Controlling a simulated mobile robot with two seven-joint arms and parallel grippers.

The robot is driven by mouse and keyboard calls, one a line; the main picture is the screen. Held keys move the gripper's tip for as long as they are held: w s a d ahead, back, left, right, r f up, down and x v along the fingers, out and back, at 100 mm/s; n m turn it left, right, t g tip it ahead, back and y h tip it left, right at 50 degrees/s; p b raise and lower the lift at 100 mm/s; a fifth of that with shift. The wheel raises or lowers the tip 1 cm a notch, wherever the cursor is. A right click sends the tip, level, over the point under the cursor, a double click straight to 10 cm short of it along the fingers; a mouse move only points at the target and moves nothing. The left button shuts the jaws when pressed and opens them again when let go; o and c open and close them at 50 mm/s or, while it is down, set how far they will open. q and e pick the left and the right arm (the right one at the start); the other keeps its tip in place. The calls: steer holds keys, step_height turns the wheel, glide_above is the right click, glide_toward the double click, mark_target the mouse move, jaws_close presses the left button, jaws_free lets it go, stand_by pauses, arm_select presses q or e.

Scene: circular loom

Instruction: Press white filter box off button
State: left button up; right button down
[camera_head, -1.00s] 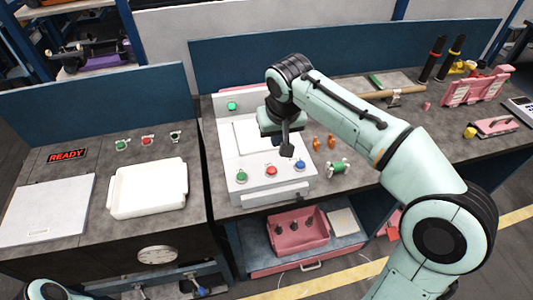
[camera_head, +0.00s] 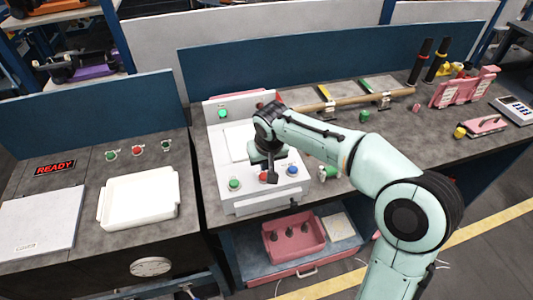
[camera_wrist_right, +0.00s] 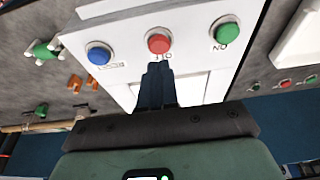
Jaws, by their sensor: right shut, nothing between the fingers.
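The white filter box (camera_head: 228,207) stands on the grey bench with a green button (camera_head: 234,184), a red button (camera_head: 263,176) and a blue button (camera_head: 292,170) along its front. In the right wrist view the red button (camera_wrist_right: 159,41) has upside-down lettering beside it that seems to read OFF, and the green button (camera_wrist_right: 227,31) reads ON. My right gripper (camera_head: 272,179) is shut and empty, its tips right at the red button and partly covering it in the head view. In the wrist view the fingertips (camera_wrist_right: 158,68) sit just short of the red button; contact cannot be told.
The blue button (camera_wrist_right: 98,53) is beside the red one. A white tray (camera_head: 140,199) and a READY sign (camera_head: 55,168) are on the left bench. A pink bin (camera_head: 293,238) is on the shelf below.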

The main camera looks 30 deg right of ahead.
mark_target(264, 175)
arm_select(q)
steer(key=shift+s+f, duration=0.15)
arm_select(e)
steer(key=shift+f, duration=1.5)
